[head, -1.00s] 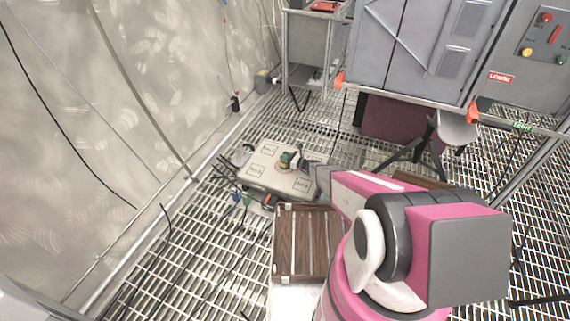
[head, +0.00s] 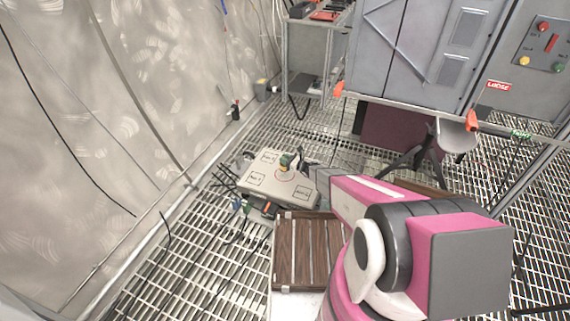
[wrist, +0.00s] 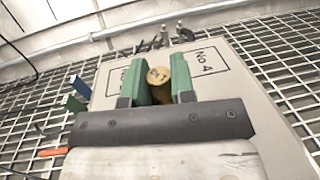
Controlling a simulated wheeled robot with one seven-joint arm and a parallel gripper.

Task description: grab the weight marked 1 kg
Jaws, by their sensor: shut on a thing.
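My gripper (head: 288,161) is over the middle of a beige board with labelled squares (head: 258,192) on the grating. In the wrist view its green fingers (wrist: 160,82) are shut on a brass-coloured round weight (wrist: 158,77). The weight's sides are partly hidden by the fingers, and I cannot read a mark on it. In the head view the weight cannot be made out between the fingers. The square "No 4" (wrist: 207,60) shows beside the right finger. A reddish ring shows on the board below the gripper.
A slatted wooden crate (head: 305,250) stands in front of the board. Coloured tool handles (wrist: 76,95) and black cables lie at its left. A grey cabinet (head: 420,50) and a stool (head: 450,138) stand behind. Grating at the lower left is mostly open.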

